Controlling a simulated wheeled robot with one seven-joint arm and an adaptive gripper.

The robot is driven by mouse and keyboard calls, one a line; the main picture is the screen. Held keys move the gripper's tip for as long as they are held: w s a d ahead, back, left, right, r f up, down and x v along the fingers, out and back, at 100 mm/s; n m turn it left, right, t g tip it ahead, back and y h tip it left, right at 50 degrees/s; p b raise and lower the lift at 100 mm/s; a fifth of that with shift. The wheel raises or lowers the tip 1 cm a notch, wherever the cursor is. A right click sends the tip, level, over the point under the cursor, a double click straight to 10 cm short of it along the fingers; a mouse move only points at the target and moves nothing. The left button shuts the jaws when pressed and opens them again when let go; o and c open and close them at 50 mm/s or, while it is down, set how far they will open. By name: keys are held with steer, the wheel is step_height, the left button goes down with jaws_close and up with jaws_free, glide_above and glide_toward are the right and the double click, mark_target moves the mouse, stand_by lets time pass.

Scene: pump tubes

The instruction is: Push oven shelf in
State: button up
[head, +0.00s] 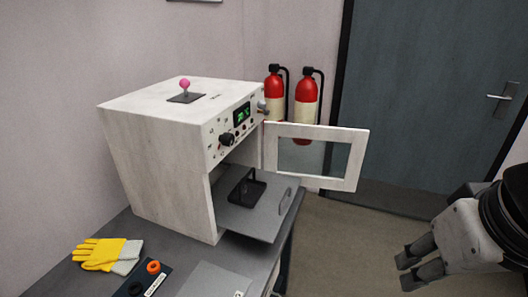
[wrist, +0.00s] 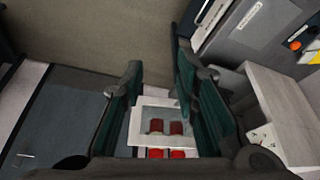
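The white oven (head: 165,150) stands on the bench with its door (head: 355,165) swung open to the right. The flat grey oven shelf (head: 245,222) sticks out of the open front and has a small handle (head: 284,200) at its outer edge. A black tray-like holder (head: 247,190) sits on the shelf. My gripper (head: 406,270) is at the lower right, clear of the shelf and door, with its fingers apart and empty. In the wrist view the fingers (wrist: 158,60) are also spread, with the white door frame (wrist: 137,125) seen beyond them.
Two red fire extinguishers (head: 306,100) hang behind the oven door. The floor between bench and gripper is clear.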

steer(key=shift+w+f, duration=0.1)
steer(key=shift+w, duration=0.05)
steer(key=c, duration=0.4)
steer(key=w+a+f+m+y+b, duration=0.1)
steer(key=w+b, duration=0.1)
steer(key=w+f+m+g+y+b, duration=0.1)
steer(key=w+f+m+b, duration=0.1)
steer(key=w, duration=0.1)
steer(key=w+a+f+m+y+b, duration=0.1)
steer(key=w+f+m, duration=0.1)
steer(key=w, duration=0.1)
steer(key=shift+w+a+f+g+b, duration=0.15)
steer(key=shift+a+g+b, duration=0.15)
steer(key=shift+g+b, duration=0.1)
jaws_close()
steer(key=w+d+f+m+y+b, duration=0.1)
steer(key=w+f+m+y+b, duration=0.2)
steer(key=w+f+m+b, duration=0.55)
steer(key=w+d+f+m+y+b, duration=0.15)
steer(key=w+f+m+b, duration=0.25)
steer(key=w+f+m, duration=1)
steer(key=w+a+f+n+b, duration=0.3)
steer(key=w+a+n, duration=0.2)
steer(key=w+a, duration=0.3)
steer(key=shift+a+t+y+b, duration=0.35)
steer(key=shift+a+y, duration=0.1)
steer(key=shift+a, duration=0.95)
